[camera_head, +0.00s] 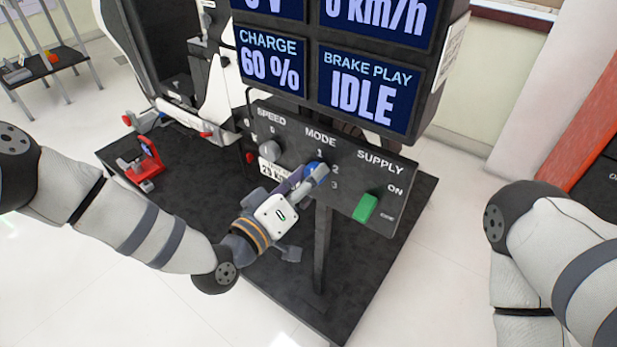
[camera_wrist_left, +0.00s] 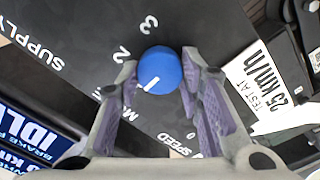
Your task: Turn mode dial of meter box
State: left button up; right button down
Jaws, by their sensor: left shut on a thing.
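The meter box (camera_head: 345,160) is a dark panel under the display, with SPEED, MODE and SUPPLY labels. Its blue mode dial (camera_head: 312,168) sits below the MODE label, beside the numbers 1, 2 and 3. My left gripper (camera_head: 315,177) is at the dial, partly covering it. In the left wrist view, the round blue dial (camera_wrist_left: 160,72) lies between the fingertips (camera_wrist_left: 160,65), which are shut on it. Its white pointer line points down-left in that view; 2 and 3 show near it. My right gripper is out of view; only its arm shows at right.
A grey speed knob (camera_head: 270,148) is left of the dial, and a green supply switch (camera_head: 365,207) is to the right. The display (camera_head: 325,70) overhangs the box. A post (camera_head: 322,250) stands below on the black platform (camera_head: 380,270). A red device (camera_head: 143,163) sits at left.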

pick_arm(q)
jog(key=shift+s+f, duration=0.1)
jog(key=o, duration=1.2)
jog(key=shift+c, duration=0.2)
jog(key=v, duration=1.2)
